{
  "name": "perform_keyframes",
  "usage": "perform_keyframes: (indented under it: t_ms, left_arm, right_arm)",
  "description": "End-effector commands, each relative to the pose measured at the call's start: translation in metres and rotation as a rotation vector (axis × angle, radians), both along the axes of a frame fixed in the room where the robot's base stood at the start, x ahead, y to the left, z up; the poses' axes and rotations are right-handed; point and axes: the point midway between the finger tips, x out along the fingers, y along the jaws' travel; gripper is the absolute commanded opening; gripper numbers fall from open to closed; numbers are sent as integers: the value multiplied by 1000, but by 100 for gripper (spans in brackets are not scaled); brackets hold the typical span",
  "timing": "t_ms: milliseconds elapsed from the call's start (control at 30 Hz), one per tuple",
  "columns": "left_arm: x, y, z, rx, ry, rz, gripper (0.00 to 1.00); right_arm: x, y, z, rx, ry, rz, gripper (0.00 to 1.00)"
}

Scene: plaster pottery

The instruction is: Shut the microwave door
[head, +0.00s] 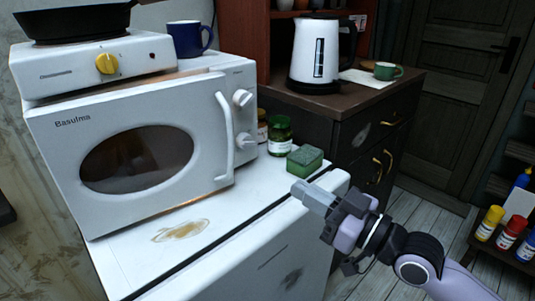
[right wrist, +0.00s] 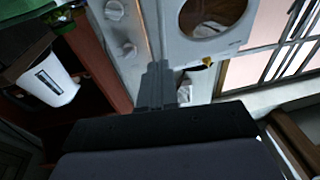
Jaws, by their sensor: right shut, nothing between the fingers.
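The white microwave (head: 215,135) stands on a white cabinet top. In the right wrist view the door (right wrist: 235,42) and the knobs (right wrist: 129,50) appear turned over. My right gripper (head: 302,190) is shut and empty, right of the microwave and apart from the door, near the cabinet's right edge. My left gripper is not in view.
A green sponge (head: 305,160) and a green jar (head: 280,135) stand right of the microwave. A hot plate (head: 70,80) with a black pan (head: 75,22) and a blue mug (head: 187,40) are on top. A white kettle (head: 315,55) stands on the dark cabinet.

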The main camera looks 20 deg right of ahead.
Motion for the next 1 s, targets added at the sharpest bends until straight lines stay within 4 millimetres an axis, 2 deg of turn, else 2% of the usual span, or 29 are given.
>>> perform_keyframes:
  t_ms: [167,367,1000]
  left_arm:
    - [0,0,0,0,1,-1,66]
    - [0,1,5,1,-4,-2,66]
    - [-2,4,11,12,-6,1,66]
  right_arm:
    - [-2,6,3,27,4,12,0]
    - [13,13,7,26,1,10,0]
    - [93,56,19,24,3,11,0]
